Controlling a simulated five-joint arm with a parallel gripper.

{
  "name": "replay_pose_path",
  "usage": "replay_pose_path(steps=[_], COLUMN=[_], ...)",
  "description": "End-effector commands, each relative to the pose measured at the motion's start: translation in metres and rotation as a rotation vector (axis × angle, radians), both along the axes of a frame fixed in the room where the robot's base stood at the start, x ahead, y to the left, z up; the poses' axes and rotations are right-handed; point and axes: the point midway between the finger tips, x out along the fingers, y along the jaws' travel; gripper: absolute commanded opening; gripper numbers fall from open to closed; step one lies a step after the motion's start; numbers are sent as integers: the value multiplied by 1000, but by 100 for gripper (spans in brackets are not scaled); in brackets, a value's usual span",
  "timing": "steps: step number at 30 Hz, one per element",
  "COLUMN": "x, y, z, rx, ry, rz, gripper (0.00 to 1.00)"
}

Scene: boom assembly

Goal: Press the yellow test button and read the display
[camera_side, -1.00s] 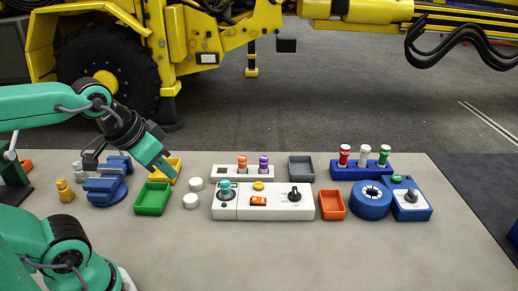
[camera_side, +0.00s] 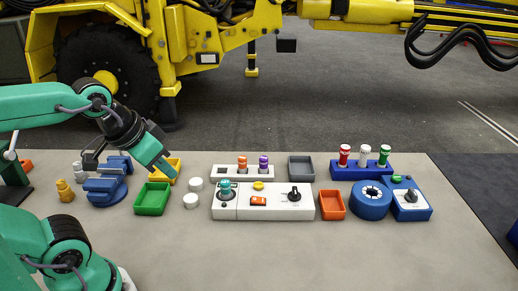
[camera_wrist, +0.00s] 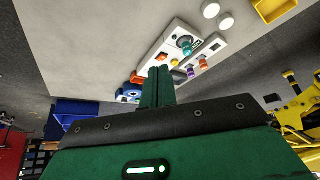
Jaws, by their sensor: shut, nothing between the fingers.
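The white test box (camera_side: 278,208) stands in the middle of the table. Its yellow button (camera_side: 258,186) is on top, behind an orange-lit element (camera_side: 258,201) that may be the display; no reading is legible. A teal knobbed part (camera_side: 226,188) stands at the box's left end and a black knob (camera_side: 294,194) at its right. My gripper (camera_side: 166,174) is shut and empty above the yellow tray, left of and apart from the box.
A green tray (camera_side: 152,198), yellow tray (camera_side: 175,164), and white round caps (camera_side: 191,201) lie left of the box. An orange tray (camera_side: 332,205) and blue ring-shaped part (camera_side: 370,201) stand right. A rack with orange and purple parts (camera_side: 219,171) is behind. The front table is clear.

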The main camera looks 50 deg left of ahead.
Motion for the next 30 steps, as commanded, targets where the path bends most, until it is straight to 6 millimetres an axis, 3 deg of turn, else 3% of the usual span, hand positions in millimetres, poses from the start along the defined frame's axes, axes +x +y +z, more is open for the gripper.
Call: replay_pose_path(steps=[10,16,30], x=[2,15,92], y=[0,1,6], z=[0,1,-5], rx=[-3,-18,-113], ry=[-2,-14,-92], rz=[5,35,209], gripper=[0,0,0])
